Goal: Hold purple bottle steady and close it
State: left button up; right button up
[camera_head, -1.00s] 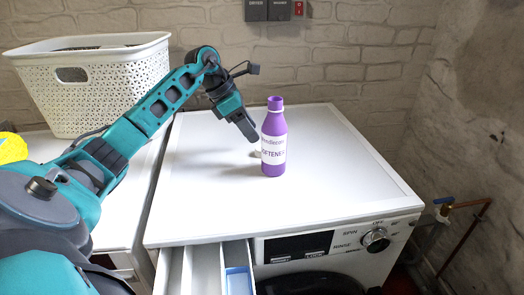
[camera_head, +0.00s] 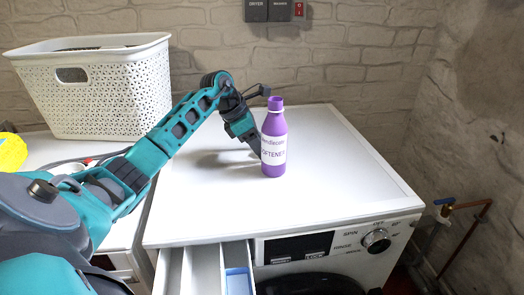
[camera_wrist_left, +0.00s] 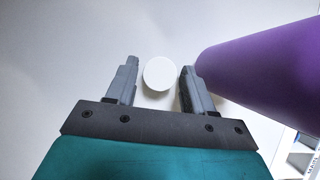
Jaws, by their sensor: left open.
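The purple bottle (camera_head: 273,142) stands upright with its top open on the white washing machine top (camera_head: 340,185). Its purple side also fills the right of the left wrist view (camera_wrist_left: 270,70). A round white cap (camera_wrist_left: 159,74) lies on the white surface beside the bottle. My left gripper (camera_wrist_left: 158,72) is open, with one finger on each side of the cap; I cannot tell whether they touch it. In the head view my left gripper (camera_head: 257,150) points down just left of the bottle and hides the cap. My right gripper is not in view.
A white laundry basket (camera_head: 95,90) stands at the back left. An open detergent drawer (camera_head: 207,270) juts from the machine's front. A yellow object (camera_head: 10,152) is at the left edge. The machine top right of the bottle is clear.

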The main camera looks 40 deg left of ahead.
pick_arm(q)
jog(key=shift+c, duration=0.3)
jog(key=c, duration=0.7)
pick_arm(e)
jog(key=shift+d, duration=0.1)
pick_arm(q)
jog(key=shift+r, duration=0.1)
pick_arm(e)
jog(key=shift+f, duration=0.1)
pick_arm(q)
notch_tip(320, 180, up, 20)
jog(key=p, duration=0.3)
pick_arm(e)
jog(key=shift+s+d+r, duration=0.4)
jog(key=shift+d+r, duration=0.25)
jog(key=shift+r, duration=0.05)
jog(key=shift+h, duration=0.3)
